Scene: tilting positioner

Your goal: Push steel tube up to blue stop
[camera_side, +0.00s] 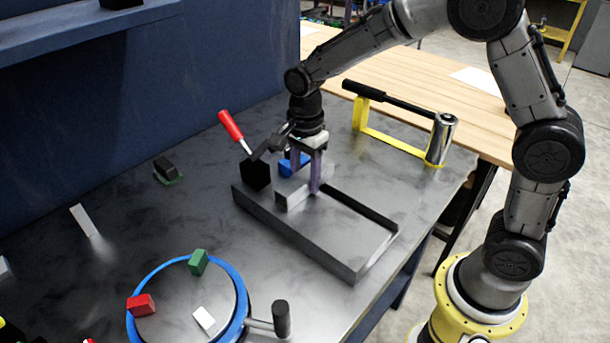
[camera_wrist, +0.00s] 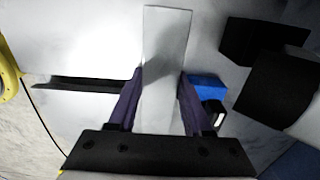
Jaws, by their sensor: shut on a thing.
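The steel tube (camera_side: 291,198) is a short pale grey square bar lying in a flat grey fixture (camera_side: 300,235) in the side view. It runs up and down the middle of the wrist view (camera_wrist: 166,40). My gripper (camera_side: 309,188) points down with its purple fingers shut on the tube, one on each side in the wrist view (camera_wrist: 160,88). The blue stop (camera_side: 288,165) is a small block just behind the tube, partly hidden by my gripper. It shows right of the right finger in the wrist view (camera_wrist: 206,84). I cannot tell whether tube and stop touch.
A black clamp block (camera_side: 255,173) with a red handle (camera_side: 231,126) stands left of the stop. A blue-rimmed turntable (camera_side: 243,302) carries red, green and white blocks at the front. A yellow frame (camera_side: 390,140) with a steel cylinder stands behind. The fixture's right part is clear.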

